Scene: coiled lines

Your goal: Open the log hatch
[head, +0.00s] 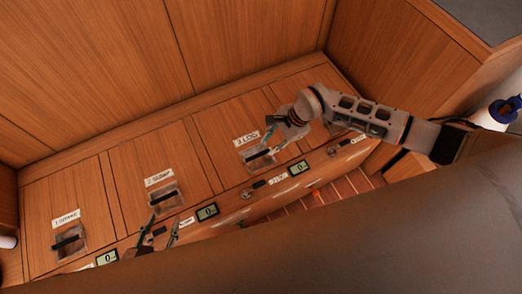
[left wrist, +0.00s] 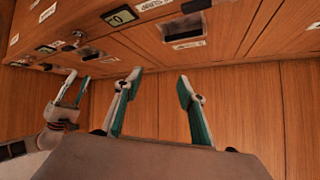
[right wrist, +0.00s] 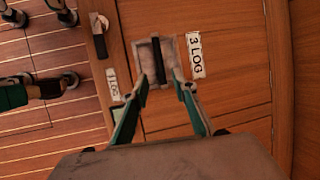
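The log hatch (head: 225,130) is a wooden panel labelled "3 LOG" (right wrist: 196,55), with a recessed metal plate and a dark bar handle (right wrist: 155,62). My right gripper (head: 270,142) is over this handle. In the right wrist view the right gripper's fingertips (right wrist: 161,80) are apart, one on each side of the near end of the handle; I cannot tell whether they touch it. The hatch looks flush with its surround. My left gripper (head: 163,224) is open and empty, near the "2 SUMP" hatch handle (head: 166,198). Its open fingers show in the left wrist view (left wrist: 159,78).
Other hatches with similar handles lie along the row, including one at the far left (head: 68,242). The front face carries small displays (head: 207,212), knobs and labels. A wooden wall (head: 240,40) stands behind. A blue-and-white roll-like object (head: 503,108) is at the right.

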